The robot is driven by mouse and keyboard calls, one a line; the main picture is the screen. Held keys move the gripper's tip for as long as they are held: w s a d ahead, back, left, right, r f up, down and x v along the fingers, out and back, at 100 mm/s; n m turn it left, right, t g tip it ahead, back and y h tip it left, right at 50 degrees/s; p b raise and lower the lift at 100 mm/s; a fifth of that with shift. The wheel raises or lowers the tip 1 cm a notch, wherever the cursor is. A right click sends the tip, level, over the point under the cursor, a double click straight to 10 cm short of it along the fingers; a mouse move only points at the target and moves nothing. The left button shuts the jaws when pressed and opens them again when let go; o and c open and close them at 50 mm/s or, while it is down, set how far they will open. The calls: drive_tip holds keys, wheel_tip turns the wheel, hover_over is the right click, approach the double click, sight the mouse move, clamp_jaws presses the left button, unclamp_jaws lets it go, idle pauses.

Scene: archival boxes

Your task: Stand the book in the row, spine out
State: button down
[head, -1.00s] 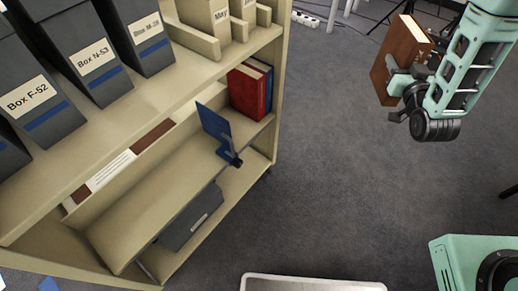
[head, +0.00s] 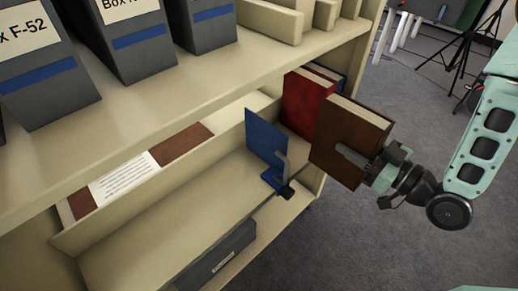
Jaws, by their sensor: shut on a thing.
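My gripper (head: 366,165) is shut on a brown book (head: 347,146) with cream page edges facing up. It holds the book upright, a little tilted, at the front right of the lower shelf. The row is a red book (head: 308,106) with a blue book (head: 338,76) behind it at the shelf's right end. The brown book overlaps the red book in the picture; I cannot tell whether they touch. A blue bookend (head: 265,137) stands on the shelf left of the red book, with a gap between them. The brown book's spine is not clearly seen.
The upper shelf (head: 215,75) with grey boxes (head: 122,37) overhangs the row. The lower shelf (head: 165,205) is bare left of the bookend. A grey box (head: 217,257) lies below. A tripod (head: 462,45) stands on the open floor at the back right.

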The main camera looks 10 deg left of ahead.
sight(333, 134)
drive_tip(key=b+x, duration=0.2)
drive_tip(key=x, duration=0.1)
drive_tip(key=shift+f, duration=0.15)
drive_tip(key=b, duration=0.2)
drive_tip(key=shift+w+a+f+b, duration=0.15)
drive_tip(key=shift+w+a+b, duration=0.15)
drive_tip(key=shift+w+b, duration=0.1)
drive_tip(key=b+x, duration=0.1)
drive_tip(key=b, duration=0.3)
drive_tip(key=shift+w+a+b, duration=0.15)
drive_tip(key=shift+a+b, duration=0.15)
drive_tip(key=shift+b, duration=0.1)
drive_tip(key=f+b+x, duration=0.2)
drive_tip(key=b+x, duration=0.2)
drive_tip(key=x, duration=0.8)
drive_tip(key=shift+f, duration=0.3)
drive_tip(key=shift+a+f, duration=0.1)
drive_tip(key=c, duration=0.8)
unclamp_jaws()
drive_tip(key=shift+f, duration=0.1)
drive_tip(key=shift+c, duration=0.2)
